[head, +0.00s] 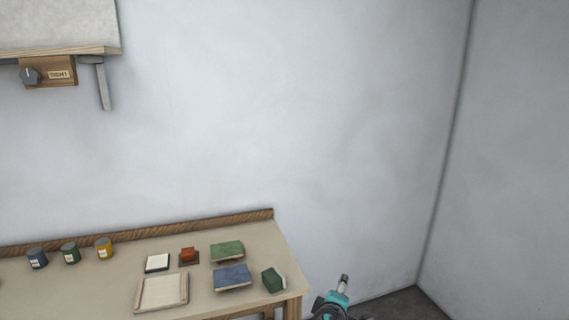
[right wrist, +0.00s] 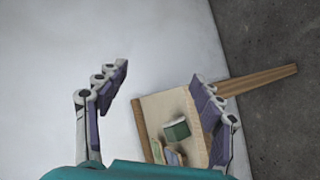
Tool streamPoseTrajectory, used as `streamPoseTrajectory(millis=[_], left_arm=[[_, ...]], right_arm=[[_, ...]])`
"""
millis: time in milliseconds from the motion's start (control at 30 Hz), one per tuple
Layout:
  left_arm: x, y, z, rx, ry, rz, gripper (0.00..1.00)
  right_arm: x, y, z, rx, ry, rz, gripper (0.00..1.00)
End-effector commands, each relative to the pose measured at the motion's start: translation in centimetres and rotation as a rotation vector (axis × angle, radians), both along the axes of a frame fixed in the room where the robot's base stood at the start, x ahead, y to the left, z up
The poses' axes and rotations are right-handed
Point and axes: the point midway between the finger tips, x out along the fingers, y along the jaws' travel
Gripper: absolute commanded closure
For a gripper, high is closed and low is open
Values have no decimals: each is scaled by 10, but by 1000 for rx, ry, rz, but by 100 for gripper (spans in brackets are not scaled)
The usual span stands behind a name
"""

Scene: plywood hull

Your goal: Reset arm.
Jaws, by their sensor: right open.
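My right gripper (right wrist: 160,100) shows in the right wrist view with its two fingers spread wide apart and nothing between them. The workbench lies beyond it there, partly hidden by the right finger. In the head view a teal and black part of my arm (head: 335,299) shows at the bottom, just right of the workbench (head: 205,307); the fingers cannot be made out there. My left gripper is in neither view.
The bench carries three jars (head: 70,253), a wooden tray (head: 162,292), a white pad (head: 157,263), a red block (head: 188,254), green (head: 227,250) and blue (head: 232,277) blocks, and another green block (head: 270,280) near its right edge. A shelf (head: 60,52) hangs upper left. Right of the bench is clear floor (head: 400,304).

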Motion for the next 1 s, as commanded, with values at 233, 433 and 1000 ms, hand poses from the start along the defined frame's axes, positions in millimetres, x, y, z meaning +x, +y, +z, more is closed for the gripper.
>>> streamPoseTrajectory(millis=[233, 433, 1000], left_arm=[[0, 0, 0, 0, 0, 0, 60], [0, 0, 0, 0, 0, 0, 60], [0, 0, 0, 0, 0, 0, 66]], right_arm=[[-111, -45, 0, 473, 89, -270, 33], [-197, -46, -16, 829, 151, -475, 33], [-254, -29, -33, 1101, 202, -624, 46]])
